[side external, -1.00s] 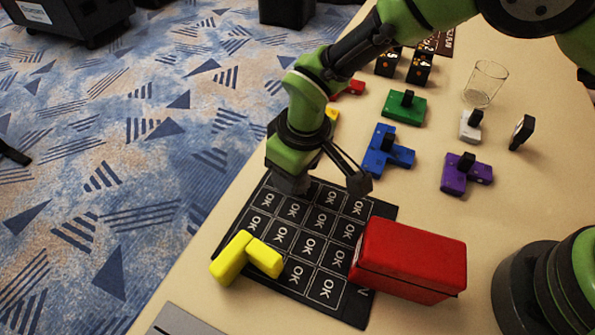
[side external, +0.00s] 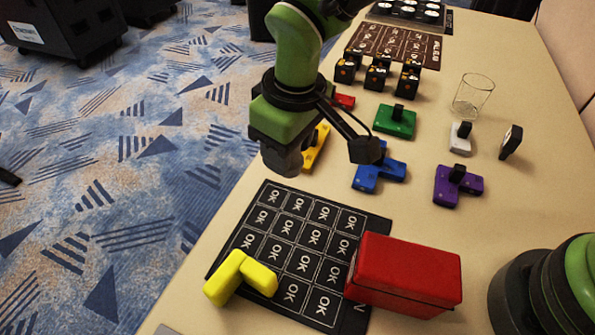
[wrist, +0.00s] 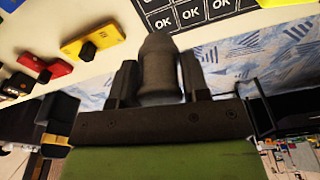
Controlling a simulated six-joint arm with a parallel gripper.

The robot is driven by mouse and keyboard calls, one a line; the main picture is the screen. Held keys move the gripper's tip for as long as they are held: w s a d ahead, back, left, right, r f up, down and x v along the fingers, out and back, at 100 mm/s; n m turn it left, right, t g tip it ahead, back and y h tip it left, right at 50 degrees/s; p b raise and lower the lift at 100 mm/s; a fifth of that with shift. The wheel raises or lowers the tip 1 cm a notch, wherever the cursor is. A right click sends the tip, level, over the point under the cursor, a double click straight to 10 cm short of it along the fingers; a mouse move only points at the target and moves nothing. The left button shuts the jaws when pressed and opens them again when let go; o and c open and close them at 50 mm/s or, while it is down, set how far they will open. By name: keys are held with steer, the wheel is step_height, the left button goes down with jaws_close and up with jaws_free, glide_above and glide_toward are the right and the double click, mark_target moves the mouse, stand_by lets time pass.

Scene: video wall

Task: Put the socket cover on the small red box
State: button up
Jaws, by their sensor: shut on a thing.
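My gripper (side external: 281,158) is above the far left edge of the table, beyond the black OK mat. In the wrist view my gripper (wrist: 158,75) is shut on a grey rounded piece (wrist: 158,62) with a tapered end, held between its two dark fingers. I cannot tell for sure whether this is the socket cover. A red box (side external: 405,275) lies at the mat's right edge, partly over it, with its lid shut. My gripper is up and left of it in the picture, apart from it.
A yellow L-shaped block (side external: 240,275) lies on the mat's (side external: 300,215) near left corner. Blue (side external: 378,175), green (side external: 394,122) and purple (side external: 457,185) knobbed blocks, a glass (side external: 473,95) and black cubes (side external: 377,75) stand farther back.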

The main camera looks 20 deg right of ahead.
steer(key=shift+r, duration=0.85)
steer(key=s+r+m, duration=0.1)
steer(key=s+r, duration=0.4)
steer(key=s, duration=0.2)
step_height(320, 180, up, 4)
steer(key=m, duration=0.2)
glide_above(379, 249)
steer(key=f, duration=0.9)
steer(key=shift+s+d+f, duration=0.15)
steer(key=shift+s+f, duration=0.05)
steer(key=shift+s, duration=0.1)
steer(key=o, duration=0.9)
steer(key=shift+f, duration=0.1)
